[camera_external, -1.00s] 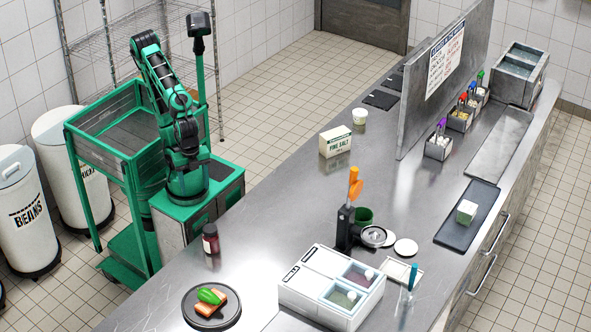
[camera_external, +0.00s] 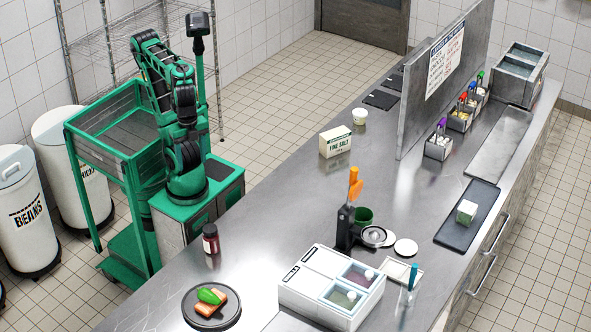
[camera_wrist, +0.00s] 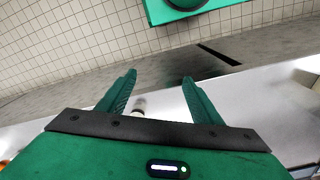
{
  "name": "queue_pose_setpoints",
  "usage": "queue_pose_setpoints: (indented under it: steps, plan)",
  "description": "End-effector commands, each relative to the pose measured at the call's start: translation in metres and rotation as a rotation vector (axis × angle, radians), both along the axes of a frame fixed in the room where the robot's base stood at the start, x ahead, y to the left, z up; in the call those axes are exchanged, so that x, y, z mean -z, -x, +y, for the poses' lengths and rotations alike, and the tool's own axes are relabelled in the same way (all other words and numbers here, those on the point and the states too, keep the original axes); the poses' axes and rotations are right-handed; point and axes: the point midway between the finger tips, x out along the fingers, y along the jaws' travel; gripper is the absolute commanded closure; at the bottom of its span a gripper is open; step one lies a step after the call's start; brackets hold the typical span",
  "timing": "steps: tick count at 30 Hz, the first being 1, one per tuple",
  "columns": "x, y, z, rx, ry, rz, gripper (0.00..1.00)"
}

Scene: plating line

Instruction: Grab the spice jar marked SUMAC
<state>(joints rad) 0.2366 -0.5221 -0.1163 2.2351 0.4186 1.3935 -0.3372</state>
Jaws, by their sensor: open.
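A dark red jar (camera_external: 211,243) with a dark lid and a pale label stands upright on the steel counter, in front of my base in the external view. Its label is too small to read, so I cannot tell whether it says SUMAC. My gripper (camera_wrist: 158,84) is open in the wrist view, its two green fingers spread with nothing held. In the external view my gripper is hard to make out against my folded arm, away from the jar.
A dark plate (camera_external: 233,317) with food stands near the jar. A white lidded bin unit (camera_external: 300,290), an orange-handled tool (camera_external: 354,185), a FINE SALT box (camera_external: 335,141) and a white cup (camera_external: 360,116) are on the counter (camera_external: 270,205). A metal partition (camera_external: 412,115) rises behind.

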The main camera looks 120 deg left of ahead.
Motion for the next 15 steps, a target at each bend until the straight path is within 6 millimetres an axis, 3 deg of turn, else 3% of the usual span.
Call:
queue_pose_setpoints:
  steps: [8,15]
  plan:
    - [0.019,-0.032,-0.021,-0.212,0.061,0.020,0.40]
    - [0.045,-0.075,-0.050,-0.553,0.197,0.108,0.40]
